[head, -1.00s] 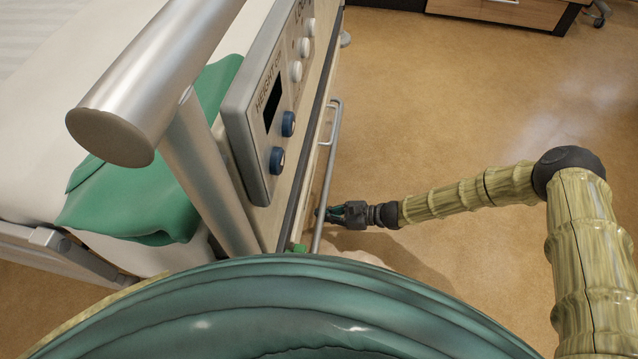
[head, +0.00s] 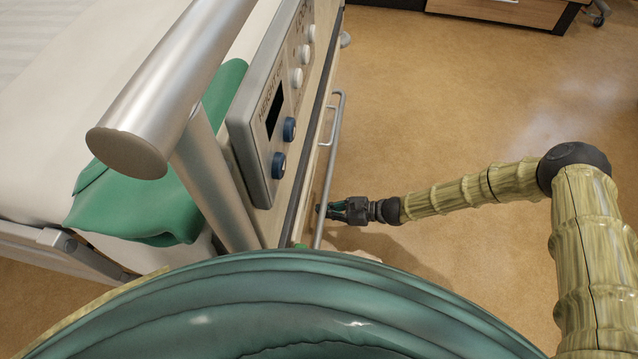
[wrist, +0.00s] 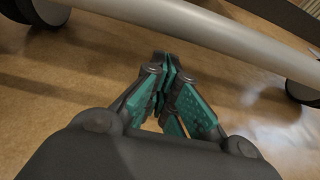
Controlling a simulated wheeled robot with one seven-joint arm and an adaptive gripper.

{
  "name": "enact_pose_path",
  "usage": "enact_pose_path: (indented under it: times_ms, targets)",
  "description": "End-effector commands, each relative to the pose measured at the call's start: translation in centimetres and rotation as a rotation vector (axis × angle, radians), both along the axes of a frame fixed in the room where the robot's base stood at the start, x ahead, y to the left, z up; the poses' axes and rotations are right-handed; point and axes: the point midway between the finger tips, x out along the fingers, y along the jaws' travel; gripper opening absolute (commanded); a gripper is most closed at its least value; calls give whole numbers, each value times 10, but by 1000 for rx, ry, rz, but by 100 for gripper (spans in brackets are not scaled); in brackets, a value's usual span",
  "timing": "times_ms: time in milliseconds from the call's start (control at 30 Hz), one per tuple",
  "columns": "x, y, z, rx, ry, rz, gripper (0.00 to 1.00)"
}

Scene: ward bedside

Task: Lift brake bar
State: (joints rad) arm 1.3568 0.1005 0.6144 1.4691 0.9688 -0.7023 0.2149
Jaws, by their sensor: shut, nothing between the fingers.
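The brake bar is a long grey metal tube (head: 331,150) running along the lower side of the bed. It also shows as a thick pale bar (wrist: 215,38) crossing the top of the wrist view. My gripper (head: 325,209) has black and green fingers and reaches in low from the right, its tips at the bar's near part. In the wrist view the fingers (wrist: 165,68) are together and empty, their tips close to the bar's lower edge in the picture. I cannot tell whether they touch the bar.
The bed's control panel (head: 270,130) and a thick metal rail (head: 170,90) stand above the bar. A green cloth (head: 150,205) hangs over the mattress. Wheels (wrist: 303,92) flank the bar. A wooden cabinet (head: 500,10) stands at the back. The floor (head: 440,110) on the right is clear.

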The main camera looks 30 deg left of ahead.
Motion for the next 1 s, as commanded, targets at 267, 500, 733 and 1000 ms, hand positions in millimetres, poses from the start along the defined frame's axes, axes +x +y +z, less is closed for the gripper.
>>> enact_pose_path:
  times_ms: [267,500,733,1000]
  targets:
    - [0,0,0,-1,0,0,0]
    - [2,-5,-2,-1,0,0,0]
    - [6,-18,-5,-2,-1,0,0]
    - [10,-33,-8,-1,0,0,0]
